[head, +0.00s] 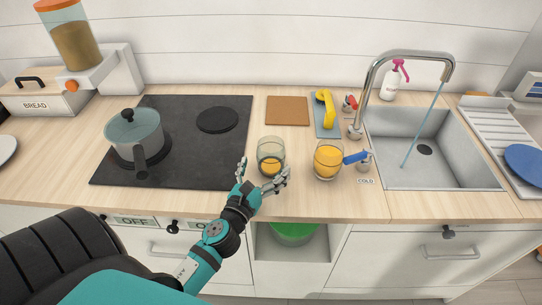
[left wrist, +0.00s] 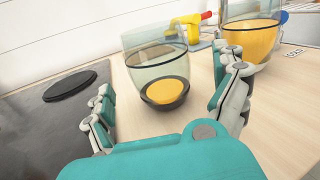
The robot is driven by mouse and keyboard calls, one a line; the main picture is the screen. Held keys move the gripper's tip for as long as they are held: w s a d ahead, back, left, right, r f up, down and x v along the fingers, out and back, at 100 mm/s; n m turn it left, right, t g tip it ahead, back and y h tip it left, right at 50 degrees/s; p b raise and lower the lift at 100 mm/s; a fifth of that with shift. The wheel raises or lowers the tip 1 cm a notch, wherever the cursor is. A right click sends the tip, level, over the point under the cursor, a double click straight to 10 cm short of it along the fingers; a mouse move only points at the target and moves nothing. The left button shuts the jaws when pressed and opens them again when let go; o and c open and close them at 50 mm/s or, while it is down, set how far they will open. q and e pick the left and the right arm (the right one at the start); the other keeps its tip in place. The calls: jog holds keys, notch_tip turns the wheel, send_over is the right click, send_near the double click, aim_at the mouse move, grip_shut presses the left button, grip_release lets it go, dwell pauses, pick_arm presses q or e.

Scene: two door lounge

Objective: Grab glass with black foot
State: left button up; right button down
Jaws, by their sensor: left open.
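The glass with the black foot (head: 271,150) stands upright on the wooden counter, right of the stove. It has clear greenish walls, a dark base and some yellow-orange content low inside; it also shows in the left wrist view (left wrist: 158,62). My left gripper (head: 262,176) is open, at the near side of this glass. In the left wrist view its fingers (left wrist: 170,112) are spread to either side of the glass's lower part, and no grip shows. A second glass (head: 328,160), filled with orange liquid, stands to the right. My right gripper is not in view.
A pot (head: 134,135) sits on the black stove (head: 185,170) at left. A blue tap handle (head: 355,157) is close to the second glass. The sink (head: 440,170) with running tap is at right. A brown board (head: 287,110) lies behind the black-footed glass.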

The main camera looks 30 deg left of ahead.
aim_at(276, 150)
pick_arm(q)
jog(key=w, duration=0.3)
jog(key=w+a+p, duration=0.1)
jog(key=w, duration=0.1)
jog(key=shift+f, duration=0.3)
jog(key=shift+c, duration=0.3)
jog(key=shift+r, duration=0.1)
jog(key=c, duration=1.3)
